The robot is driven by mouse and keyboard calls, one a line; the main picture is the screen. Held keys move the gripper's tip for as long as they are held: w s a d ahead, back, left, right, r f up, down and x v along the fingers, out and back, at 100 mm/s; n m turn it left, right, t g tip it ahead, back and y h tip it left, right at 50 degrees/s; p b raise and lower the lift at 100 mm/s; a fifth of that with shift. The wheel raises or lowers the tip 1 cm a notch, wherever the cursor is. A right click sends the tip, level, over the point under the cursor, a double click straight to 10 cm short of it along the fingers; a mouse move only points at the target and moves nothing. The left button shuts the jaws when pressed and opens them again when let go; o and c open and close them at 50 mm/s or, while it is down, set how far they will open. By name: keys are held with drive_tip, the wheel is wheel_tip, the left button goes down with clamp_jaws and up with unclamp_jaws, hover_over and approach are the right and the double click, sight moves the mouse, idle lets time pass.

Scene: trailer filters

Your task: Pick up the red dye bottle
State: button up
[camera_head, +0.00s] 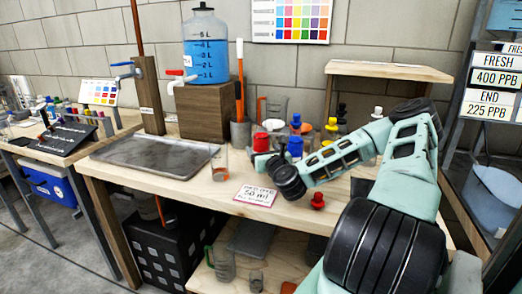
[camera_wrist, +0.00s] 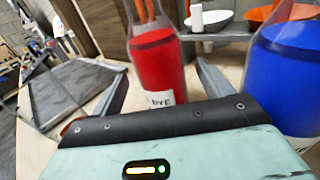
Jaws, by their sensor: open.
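The red dye bottle (camera_wrist: 158,62) stands upright in the wrist view, with a white label partly reading "DYE". My gripper (camera_wrist: 163,90) is open, with one finger on each side of the bottle's lower part. I cannot tell whether either finger touches it. The bottle's base is hidden behind my gripper's body. In the head view the red bottle (camera_head: 260,142) shows at the table's middle, just beyond my gripper (camera_head: 266,162), whose fingers are small and partly hidden by my wrist.
A blue bottle (camera_wrist: 290,75) stands close to the right finger. A metal tray (camera_wrist: 70,92) lies to the left. On the wooden table (camera_head: 215,192) are a glass beaker (camera_head: 219,163), a sign card (camera_head: 256,195) and a small red stopper (camera_head: 318,200). More coloured bottles stand behind.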

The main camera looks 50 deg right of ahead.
sight(259, 145)
drive_tip(key=x, duration=0.4)
drive_tip(key=shift+w+d+f, duration=0.15)
drive_tip(key=shift+d+f, duration=0.05)
drive_tip(key=shift+c, duration=0.3)
drive_tip(key=c, duration=1.2)
